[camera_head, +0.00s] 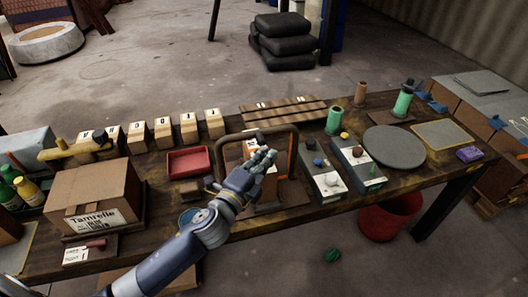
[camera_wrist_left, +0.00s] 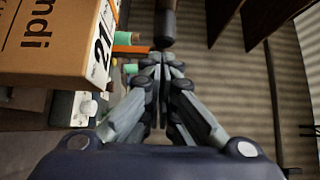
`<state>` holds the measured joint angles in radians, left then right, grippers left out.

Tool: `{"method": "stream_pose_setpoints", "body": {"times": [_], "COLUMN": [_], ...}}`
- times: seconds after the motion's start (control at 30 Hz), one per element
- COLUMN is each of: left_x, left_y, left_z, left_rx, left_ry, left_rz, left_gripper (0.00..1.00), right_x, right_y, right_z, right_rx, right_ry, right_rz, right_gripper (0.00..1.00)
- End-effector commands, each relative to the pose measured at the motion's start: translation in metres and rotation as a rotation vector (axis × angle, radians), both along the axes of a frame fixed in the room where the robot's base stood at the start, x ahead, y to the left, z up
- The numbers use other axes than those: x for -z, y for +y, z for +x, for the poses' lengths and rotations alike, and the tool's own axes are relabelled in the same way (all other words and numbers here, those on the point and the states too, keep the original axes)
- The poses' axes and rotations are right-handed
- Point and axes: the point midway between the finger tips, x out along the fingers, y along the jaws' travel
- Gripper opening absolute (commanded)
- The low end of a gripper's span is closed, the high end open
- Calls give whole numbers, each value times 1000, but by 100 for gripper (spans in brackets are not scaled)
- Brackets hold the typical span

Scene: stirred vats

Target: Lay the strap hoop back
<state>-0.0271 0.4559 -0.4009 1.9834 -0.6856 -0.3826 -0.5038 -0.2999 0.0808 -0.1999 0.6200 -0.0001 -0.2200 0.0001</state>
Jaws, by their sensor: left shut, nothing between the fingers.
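The strap hoop (camera_head: 272,129) is a dark brown arch that stands upright around a small cardboard box (camera_head: 249,147) in the middle of the bench. My left gripper (camera_head: 264,158) is at the front of the hoop's opening, fingers shut and empty. It hides part of the box and the hoop's lower left. In the left wrist view, the shut fingertips (camera_wrist_left: 162,58) point at a dark rounded bar (camera_wrist_left: 167,24), which looks like part of the hoop. I cannot tell whether they touch. The box (camera_wrist_left: 55,40), marked 21, is close at the left there. My right gripper is not in view.
A red tray (camera_head: 188,162) lies left of the gripper. A large carton (camera_head: 95,197) stands at the left. A slatted wooden board (camera_head: 284,110) lies behind the hoop.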

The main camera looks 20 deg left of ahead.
Motion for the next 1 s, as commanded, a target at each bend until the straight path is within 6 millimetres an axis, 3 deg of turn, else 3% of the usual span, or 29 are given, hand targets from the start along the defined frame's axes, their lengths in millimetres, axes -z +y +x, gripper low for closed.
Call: {"method": "stream_pose_setpoints", "body": {"times": [0.63,0.77,1.0], "left_x": [-4,-10,-22], "left_y": [6,8,13], "left_z": [8,13,32], "left_rx": [0,-1,-2], "left_ry": [11,32,117], "left_rz": [-7,-21,-78], "left_gripper": [0,0,0], "right_x": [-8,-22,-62], "right_y": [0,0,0], "right_z": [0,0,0], "right_rx": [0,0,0], "right_ry": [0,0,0], "right_rz": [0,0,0], "right_gripper": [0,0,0]}}
